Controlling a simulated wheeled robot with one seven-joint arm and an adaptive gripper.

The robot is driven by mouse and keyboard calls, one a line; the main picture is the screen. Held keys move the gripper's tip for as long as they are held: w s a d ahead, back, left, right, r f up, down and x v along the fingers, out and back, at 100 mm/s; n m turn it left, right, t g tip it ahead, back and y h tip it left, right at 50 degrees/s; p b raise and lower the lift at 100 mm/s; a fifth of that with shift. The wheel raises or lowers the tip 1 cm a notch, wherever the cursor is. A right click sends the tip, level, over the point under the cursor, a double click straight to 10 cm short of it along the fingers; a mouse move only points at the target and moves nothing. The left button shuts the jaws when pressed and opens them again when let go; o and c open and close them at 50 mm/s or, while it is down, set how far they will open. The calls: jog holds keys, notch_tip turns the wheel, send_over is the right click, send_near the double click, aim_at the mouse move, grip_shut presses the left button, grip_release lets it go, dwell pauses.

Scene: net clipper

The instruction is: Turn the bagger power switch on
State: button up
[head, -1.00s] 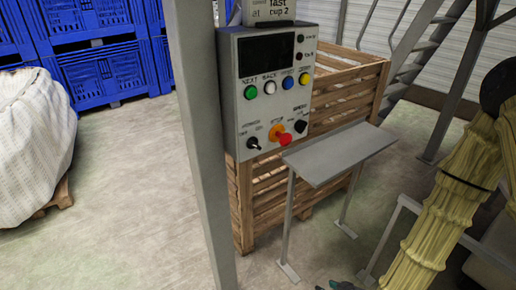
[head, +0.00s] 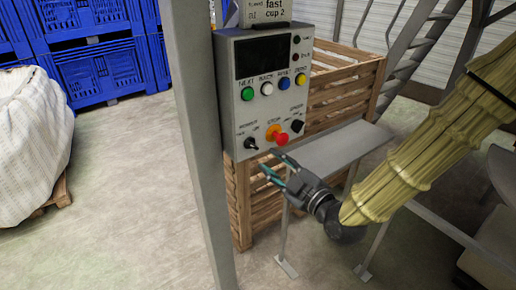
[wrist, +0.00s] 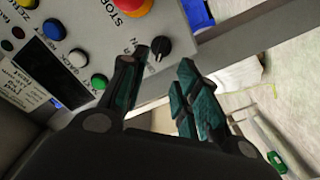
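The bagger control box (head: 228,110) is a grey panel on a post in the head view. The power switch appears to be the black rotary knob (head: 251,144) at its lower left, though its label is too small to read surely. The knob also shows in the wrist view (wrist: 160,47), just beyond and between my fingertips, apart from them. Which way it points I cannot tell surely. My gripper (head: 270,161) is open and empty, just below and right of the knob in the head view. Both teal-padded fingers show in the wrist view (wrist: 158,70).
A red stop button (head: 281,139) and another black knob (head: 297,126) sit right of the switch. Green, white, blue and yellow buttons line up above. A grey shelf (head: 335,150) lies beside my gripper, a wooden crate (head: 345,90) behind. A post (head: 197,130) stands left.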

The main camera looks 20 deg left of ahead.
aim_at(254, 147)
jog(key=p+x, duration=0.1)
jog(key=x, duration=0.7)
jog(key=shift+p, duration=0.4)
grip_shut()
